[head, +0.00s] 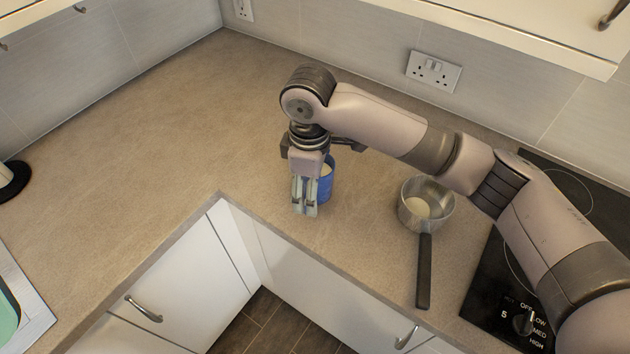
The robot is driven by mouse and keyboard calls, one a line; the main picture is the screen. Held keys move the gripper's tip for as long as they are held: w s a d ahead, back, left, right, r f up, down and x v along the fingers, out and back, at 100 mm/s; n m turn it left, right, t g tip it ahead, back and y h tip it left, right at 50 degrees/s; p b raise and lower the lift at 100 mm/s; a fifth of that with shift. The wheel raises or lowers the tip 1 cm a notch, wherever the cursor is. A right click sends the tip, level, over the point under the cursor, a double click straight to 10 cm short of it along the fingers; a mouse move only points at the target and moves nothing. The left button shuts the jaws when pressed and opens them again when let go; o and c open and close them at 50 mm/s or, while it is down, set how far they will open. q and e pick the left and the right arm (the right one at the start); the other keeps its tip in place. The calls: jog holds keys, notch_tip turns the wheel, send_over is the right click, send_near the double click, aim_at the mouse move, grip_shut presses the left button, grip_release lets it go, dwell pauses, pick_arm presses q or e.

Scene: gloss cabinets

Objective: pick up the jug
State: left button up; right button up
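The jug appears to be the blue vessel (326,186) on the worktop near the inner corner. It looks upright, with something pale inside. My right gripper (304,207) comes down in front of it and to its left, covering part of it. Its two fingers point down and lie close together, with a narrow gap showing. The jug's handle is hidden, and I cannot tell whether the fingers hold any part of the jug or only stand beside it. My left gripper is not in view.
A metal saucepan (437,200) with pale contents stands to the right, its dark handle pointing to the front edge. A black hob (485,290) lies beyond it. A sink edge (28,305) is at the far left. The worktop (160,140) left of the jug is clear.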

jog(key=shift+f, duration=0.95)
notch_tip(320, 180, down, 4)
jog(key=shift+w+r+p, duration=0.1)
jog(key=shift+r+p, duration=0.1)
jog(key=shift+p, duration=0.7)
jog(key=shift+f, duration=0.5)
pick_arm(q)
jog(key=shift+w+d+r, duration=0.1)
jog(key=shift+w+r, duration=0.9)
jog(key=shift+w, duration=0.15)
pick_arm(e)
jog(key=shift+c, duration=0.6)
jog(key=c, duration=1.2)
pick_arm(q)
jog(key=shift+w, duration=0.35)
pick_arm(e)
grip_shut()
